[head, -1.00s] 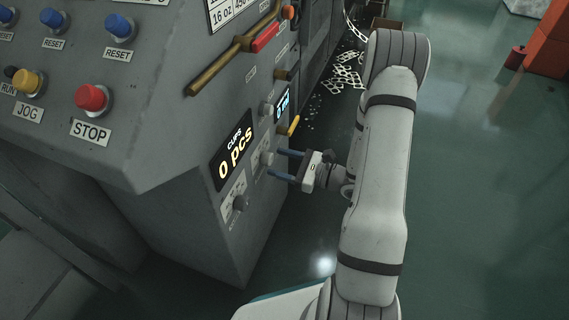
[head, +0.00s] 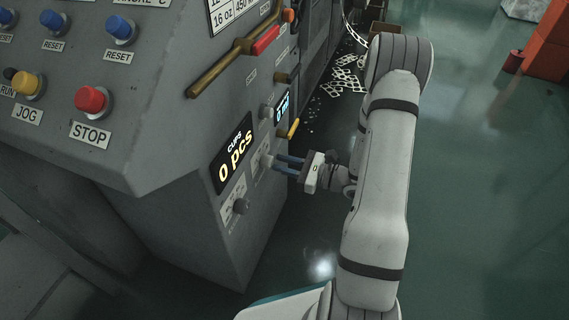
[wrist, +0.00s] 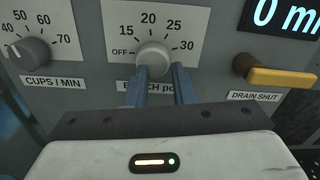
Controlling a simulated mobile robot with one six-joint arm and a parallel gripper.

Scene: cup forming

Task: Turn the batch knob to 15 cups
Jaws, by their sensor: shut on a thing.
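The batch knob (wrist: 153,57) is a round grey knob in the middle of the wrist view. Its white scale plate reads OFF, 15, 20, 25 and 30. Its pointer is hard to make out. My gripper (wrist: 159,76) is shut on the knob, with its blue fingers at the knob's lower left and lower right. In the head view my gripper (head: 276,161) reaches the panel from the right, at the batch knob (head: 265,160). The cups display (head: 234,159) beside it reads 0 pcs.
The cups/min knob (wrist: 31,53) is to the left and the yellow drain lever (wrist: 282,78) to the right. Open floor (head: 480,200) lies right of my arm.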

